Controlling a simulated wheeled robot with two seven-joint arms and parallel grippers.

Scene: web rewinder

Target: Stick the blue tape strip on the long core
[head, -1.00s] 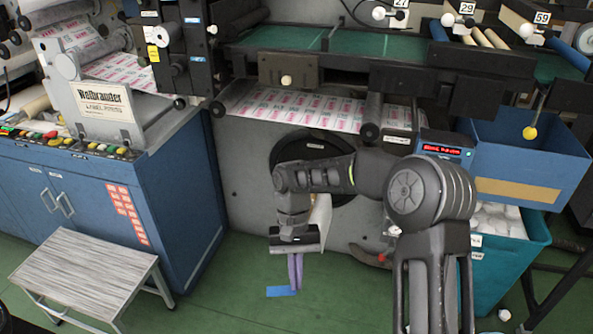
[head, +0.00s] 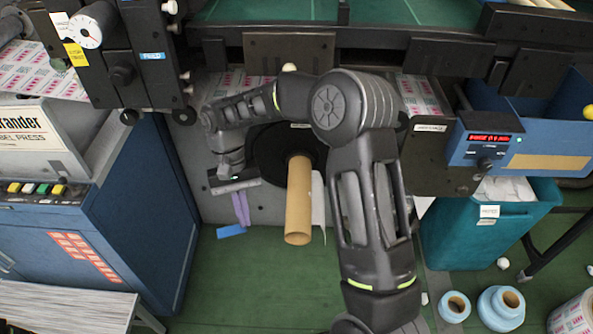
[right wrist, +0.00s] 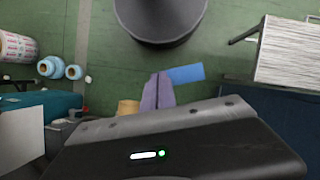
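The long core (head: 299,205) is a brown cardboard tube that sticks out from a black round disc (head: 262,158) on the machine's front. A small part of the core (right wrist: 128,107) shows in the right wrist view. My right gripper (head: 241,210), with purple fingers, hangs just left of the core. Its fingers (right wrist: 157,92) are together, with the blue tape strip (head: 231,231) at their tips. The strip (right wrist: 185,74) sticks out to one side in the right wrist view. It appears apart from the core. My left gripper is not in view.
A white sheet (head: 318,205) hangs beside the core. A teal bin (head: 470,240) and a blue box (head: 545,140) stand at the right. Blue rolls (head: 500,307) are on the green floor. A blue cabinet (head: 130,215) and a step stool (head: 65,310) are at the left.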

